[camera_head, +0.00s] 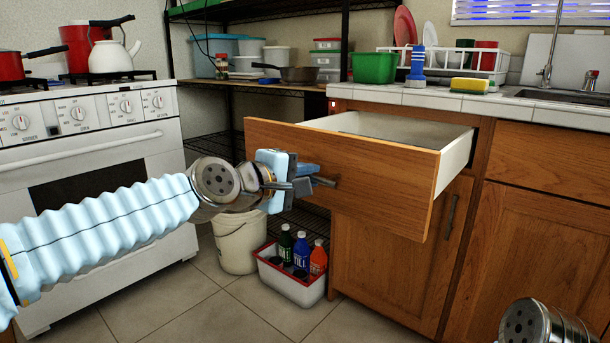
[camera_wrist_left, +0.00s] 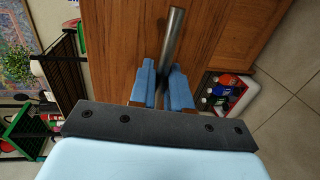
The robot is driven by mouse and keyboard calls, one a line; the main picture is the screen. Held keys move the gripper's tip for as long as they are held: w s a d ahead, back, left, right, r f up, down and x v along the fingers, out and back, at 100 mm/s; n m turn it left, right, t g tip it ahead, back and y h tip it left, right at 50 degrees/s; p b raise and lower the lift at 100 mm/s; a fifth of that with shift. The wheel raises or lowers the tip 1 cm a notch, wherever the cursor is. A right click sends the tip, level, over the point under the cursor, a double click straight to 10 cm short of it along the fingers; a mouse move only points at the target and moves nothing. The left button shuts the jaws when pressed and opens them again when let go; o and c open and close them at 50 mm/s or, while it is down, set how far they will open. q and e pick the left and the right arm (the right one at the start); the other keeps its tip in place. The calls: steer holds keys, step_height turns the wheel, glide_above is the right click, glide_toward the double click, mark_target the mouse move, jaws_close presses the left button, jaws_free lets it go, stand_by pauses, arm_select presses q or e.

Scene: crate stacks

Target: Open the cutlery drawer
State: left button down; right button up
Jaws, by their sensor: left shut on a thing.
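The wooden cutlery drawer (camera_head: 345,165) under the counter stands pulled out, with its pale inner walls showing. Its inside is mostly hidden behind the front panel. My left gripper (camera_head: 312,182) is at the drawer front, shut on the drawer's bar handle (camera_head: 328,182). In the left wrist view the blue fingers of my left gripper (camera_wrist_left: 164,84) lie on both sides of the metal handle (camera_wrist_left: 174,40). Only a metal part of my right arm shows at the lower right of the head view; its gripper is out of view.
A cabinet door with a handle (camera_head: 450,218) is below the drawer. A white crate of bottles (camera_head: 290,285) and a bucket (camera_head: 237,245) stand on the floor at left. The white stove (camera_head: 95,190) is further left. The tiled floor in front is clear.

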arm_select(q)
steer(key=shift+s+a, duration=0.2)
steer(key=shift+s, duration=0.1)
arm_select(e)
steer(key=shift+s+a, duration=0.2)
steer(key=shift+s, duration=0.1)
arm_select(q)
steer(key=c, duration=1.3)
jaws_free()
steer(key=shift+c, duration=0.2)
steer(key=shift+a, duration=0.1)
steer(key=b+v, duration=0.2)
steer(key=v, duration=1.1)
steer(key=shift+s+a, duration=0.2)
steer(key=shift+s, duration=0.05)
arm_select(e)
step_height(320, 180, down, 2)
steer(key=shift+f, duration=0.1)
